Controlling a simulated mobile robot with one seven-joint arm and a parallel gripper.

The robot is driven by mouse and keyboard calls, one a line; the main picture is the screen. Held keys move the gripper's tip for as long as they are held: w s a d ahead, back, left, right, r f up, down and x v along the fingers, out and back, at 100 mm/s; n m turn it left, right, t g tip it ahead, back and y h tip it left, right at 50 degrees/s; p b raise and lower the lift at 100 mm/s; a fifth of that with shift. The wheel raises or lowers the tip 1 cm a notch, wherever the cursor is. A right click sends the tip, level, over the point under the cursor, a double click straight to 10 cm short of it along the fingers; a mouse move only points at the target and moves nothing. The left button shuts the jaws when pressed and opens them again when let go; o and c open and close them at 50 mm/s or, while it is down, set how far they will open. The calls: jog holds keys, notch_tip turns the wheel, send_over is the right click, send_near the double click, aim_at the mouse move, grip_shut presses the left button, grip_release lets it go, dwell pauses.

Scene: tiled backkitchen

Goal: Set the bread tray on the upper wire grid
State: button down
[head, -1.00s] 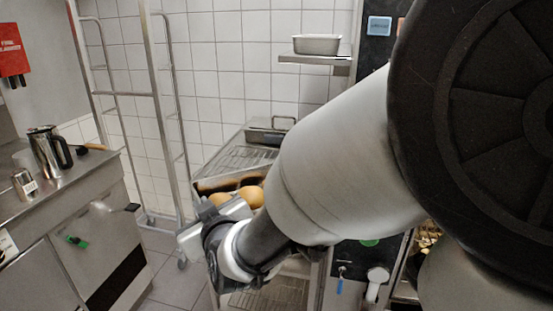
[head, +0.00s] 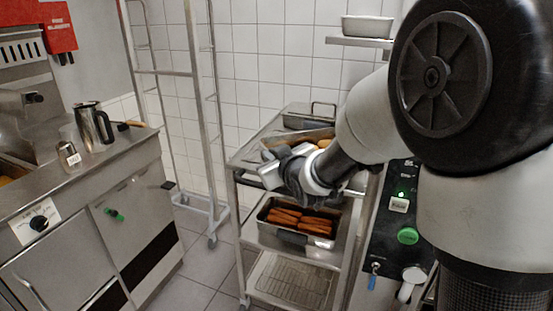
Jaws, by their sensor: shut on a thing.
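The bread tray (head: 292,137) is a metal tray with brown rolls in it, partly hidden by my gripper and arm. My gripper (head: 285,168) is shut on its near side. The tray is over the top of a steel trolley; I cannot tell whether it touches the surface below. The upper wire grid on the trolley top is mostly hidden behind the tray and gripper, so I cannot make out its edges.
A lidded pan (head: 309,117) stands at the back of the trolley top. A tray of sausage-like pieces (head: 268,212) is on the middle shelf, and a lower wire grid (head: 295,280) lies below. A tall rack (head: 217,110) stands left; a control panel (head: 385,235) is right.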

jog(key=shift+w+d+r, duration=0.1)
jog(key=shift+w+d, duration=0.05)
jog(key=shift+w, duration=0.35)
jog(key=f, duration=0.1)
jog(key=f+b, duration=0.1)
jog(key=f, duration=0.1)
jog(key=shift+w+d+f, duration=0.15)
jog(key=shift+w+f, duration=0.15)
jog(key=shift+w, duration=0.05)
jog(key=c, duration=1.9)
grip_release()
jog(key=shift+s, duration=0.1)
jog(key=shift+c, duration=0.2)
jog(key=s+d+r+m+g+h+p, duration=0.1)
jog(key=s+d+r+h, duration=0.15)
jog(key=s+d, duration=0.35)
jog(key=s+d+r+m+g+h+p, duration=0.1)
jog(key=s+d+r+m, duration=0.15)
jog(key=s+d, duration=0.45)
jog(key=s+d+m+g, duration=0.1)
jog(key=s+m+g, duration=0.1)
jog(key=s, duration=0.9)
jog(key=s+d+m+g+h, duration=0.1)
jog(key=s+g, duration=0.3)
jog(key=s, duration=0.8)
jog(key=shift+d+m, duration=0.55)
jog(key=shift+d, duration=0.25)
